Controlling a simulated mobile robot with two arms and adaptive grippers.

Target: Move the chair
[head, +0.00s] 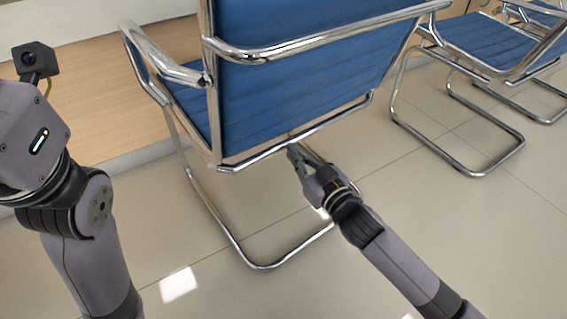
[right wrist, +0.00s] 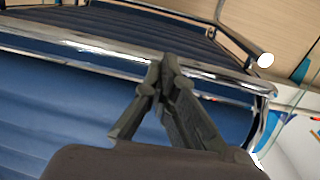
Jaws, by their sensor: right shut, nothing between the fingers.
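The nearest chair (head: 290,85) has a blue ribbed back and seat on a chrome tube frame, its back turned to me. It stands upright on the floor at the centre of the head view. My right gripper (head: 293,147) is at the chair's lower back bar. Its fingers are shut and empty. In the right wrist view, the right gripper's fingertips (right wrist: 169,62) overlap the chrome bar (right wrist: 90,42); I cannot tell whether they touch it. My left arm shows at the left, but its fingers are out of frame.
A wood-fronted counter (head: 85,105) runs behind the chair at the left. More blue chairs (head: 490,45) with chrome frames stand at the upper right. The tiled floor (head: 460,230) is clear at the lower right.

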